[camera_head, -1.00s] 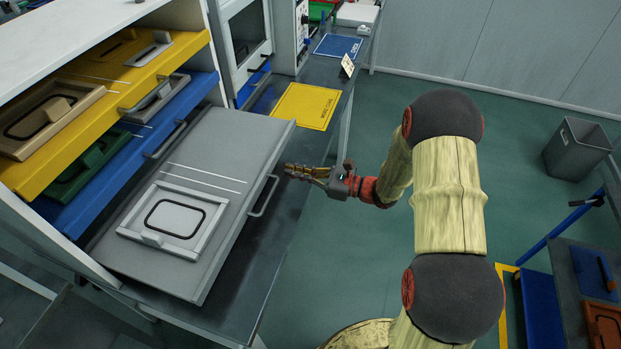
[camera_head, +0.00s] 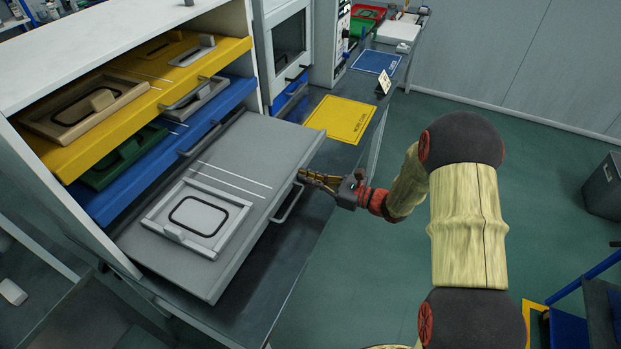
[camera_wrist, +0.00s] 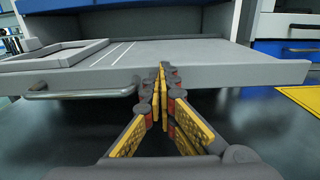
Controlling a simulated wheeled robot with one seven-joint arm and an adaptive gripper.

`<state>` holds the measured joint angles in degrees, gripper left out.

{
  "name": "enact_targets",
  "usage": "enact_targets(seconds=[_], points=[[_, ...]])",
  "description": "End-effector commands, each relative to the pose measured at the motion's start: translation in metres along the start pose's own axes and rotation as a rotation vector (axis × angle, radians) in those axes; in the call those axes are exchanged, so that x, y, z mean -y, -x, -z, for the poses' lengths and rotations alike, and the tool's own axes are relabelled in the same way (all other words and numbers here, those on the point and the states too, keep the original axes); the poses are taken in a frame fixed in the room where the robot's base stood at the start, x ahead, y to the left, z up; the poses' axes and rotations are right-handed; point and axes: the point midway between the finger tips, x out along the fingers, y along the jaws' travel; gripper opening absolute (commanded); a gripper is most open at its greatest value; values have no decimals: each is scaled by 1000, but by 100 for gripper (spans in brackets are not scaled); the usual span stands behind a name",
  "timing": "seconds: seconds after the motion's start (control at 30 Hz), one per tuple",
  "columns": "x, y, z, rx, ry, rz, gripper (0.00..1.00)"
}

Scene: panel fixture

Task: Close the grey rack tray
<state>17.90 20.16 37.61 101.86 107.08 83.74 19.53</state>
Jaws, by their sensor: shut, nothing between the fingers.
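The grey rack tray (camera_head: 240,150) is pulled well out of the rack, below the blue and yellow trays. A light grey frame with a black outline (camera_head: 197,215) lies on it. Its bar handle (camera_head: 287,203) is on the front edge, and the handle also shows in the wrist view (camera_wrist: 80,94). My gripper (camera_head: 308,178) is shut and empty at the tray's front edge, beyond the handle. In the wrist view the closed fingertips (camera_wrist: 163,72) point at the front face, right of the handle. I cannot tell whether they touch it.
The yellow tray (camera_head: 130,95) and blue tray (camera_head: 185,140) sit above the grey one, with parts on them. A dark bench top (camera_head: 265,285) lies under the grey tray. A yellow mat (camera_head: 341,119) and blue mat (camera_head: 377,60) lie farther back.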

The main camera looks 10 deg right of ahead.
Motion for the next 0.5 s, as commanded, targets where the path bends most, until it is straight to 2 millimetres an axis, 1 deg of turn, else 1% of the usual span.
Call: enact_targets(seconds=[0.03, 0.17, 0.37, 0.5], points=[[-1, -10, -2, 1, 2, -5, 0], [-2, -37, -2, 1, 2, -6, 0], [-2, -91, -1, 2, 3, -7, 0], [-2, -130, -1, 2, 3, -7, 0]])
